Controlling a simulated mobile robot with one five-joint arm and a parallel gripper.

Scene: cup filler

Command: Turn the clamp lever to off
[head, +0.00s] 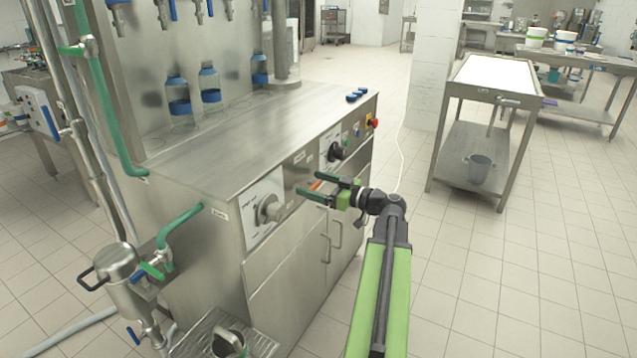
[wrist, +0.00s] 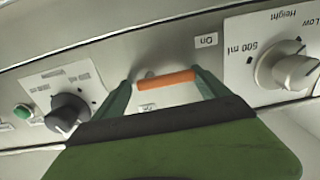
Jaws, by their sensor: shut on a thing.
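The clamp lever is a short orange bar (wrist: 166,80) on the steel front panel of the filler. In the wrist view it lies nearly level, spanning the space between my green fingers. In the head view only a small orange part of the lever (head: 316,186) shows. My gripper (head: 308,183) reaches the panel from the right, its fingers on either side of the lever. In the wrist view my gripper (wrist: 162,78) is shut on the lever at both its ends. A small label (wrist: 207,40) beside it appears upside down and seems to read On. Another small label is partly hidden by my gripper.
A dial marked 500 ml (wrist: 290,68) and a black knob (wrist: 66,113) flank the lever. A red stop button (head: 375,122) is at the panel's far end. A steel hopper (head: 120,265) stands at the near left. A cart (head: 490,100) stands right; open floor lies between.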

